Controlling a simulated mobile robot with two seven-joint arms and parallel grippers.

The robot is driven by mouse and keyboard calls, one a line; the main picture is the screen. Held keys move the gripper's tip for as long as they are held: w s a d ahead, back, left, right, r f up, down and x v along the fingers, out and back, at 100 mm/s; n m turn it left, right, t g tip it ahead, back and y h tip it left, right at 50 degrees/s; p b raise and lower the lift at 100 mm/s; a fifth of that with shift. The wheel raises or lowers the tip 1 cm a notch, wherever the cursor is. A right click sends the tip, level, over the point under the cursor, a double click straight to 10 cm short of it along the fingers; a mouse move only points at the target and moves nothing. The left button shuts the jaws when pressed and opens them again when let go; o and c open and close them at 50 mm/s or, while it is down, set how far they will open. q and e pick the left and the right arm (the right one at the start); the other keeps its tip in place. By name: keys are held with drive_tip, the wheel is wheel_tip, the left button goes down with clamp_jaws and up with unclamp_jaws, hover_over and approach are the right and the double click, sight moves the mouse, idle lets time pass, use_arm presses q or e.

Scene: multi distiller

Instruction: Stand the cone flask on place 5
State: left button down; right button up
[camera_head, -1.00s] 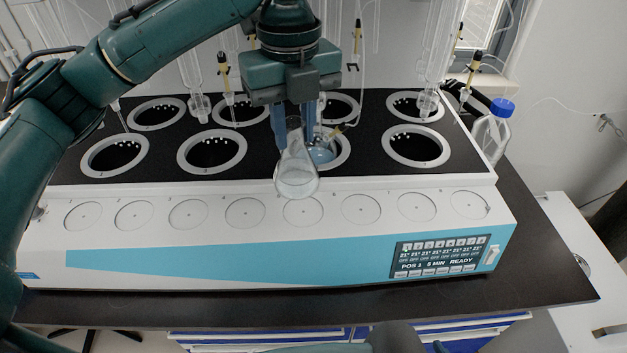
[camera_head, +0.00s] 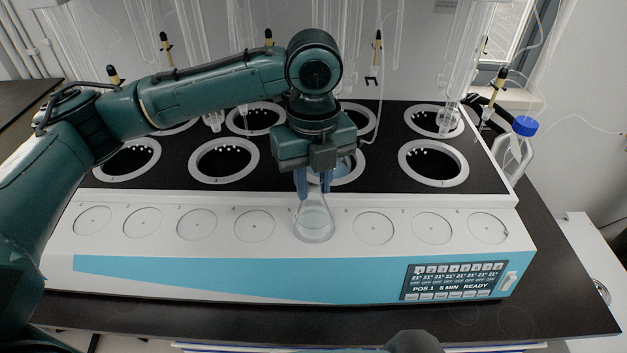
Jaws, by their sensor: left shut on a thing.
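The cone flask (camera_head: 314,222) is clear glass and stands upright over the fifth round mark from the left, place 5, on the white front ledge. Its body covers nearly all of that mark, and I cannot tell whether its base touches the ledge. My left gripper (camera_head: 314,190) points down and is shut on the flask's neck, which its fingers partly hide. My right gripper is not in view.
Free round places flank the flask, place 4 (camera_head: 254,226) and place 6 (camera_head: 373,228). Behind is the black deck (camera_head: 385,150) with ringed wells and hanging glassware. A blue-capped bottle (camera_head: 513,152) stands at the right. A display (camera_head: 455,280) is on the front.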

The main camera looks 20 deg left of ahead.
use_arm(q)
drive_tip(key=shift+f, duration=0.3)
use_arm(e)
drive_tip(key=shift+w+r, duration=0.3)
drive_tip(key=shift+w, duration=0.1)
use_arm(q)
drive_tip(key=c, duration=1.2)
unclamp_jaws()
drive_tip(key=shift+f, duration=0.1)
drive_tip(key=shift+o, duration=0.2)
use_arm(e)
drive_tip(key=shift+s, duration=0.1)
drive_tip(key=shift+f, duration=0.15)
use_arm(q)
drive_tip(key=shift+r, duration=0.35)
wheel_tip(320, 180, up, 12)
drive_tip(key=shift+f, duration=0.2)
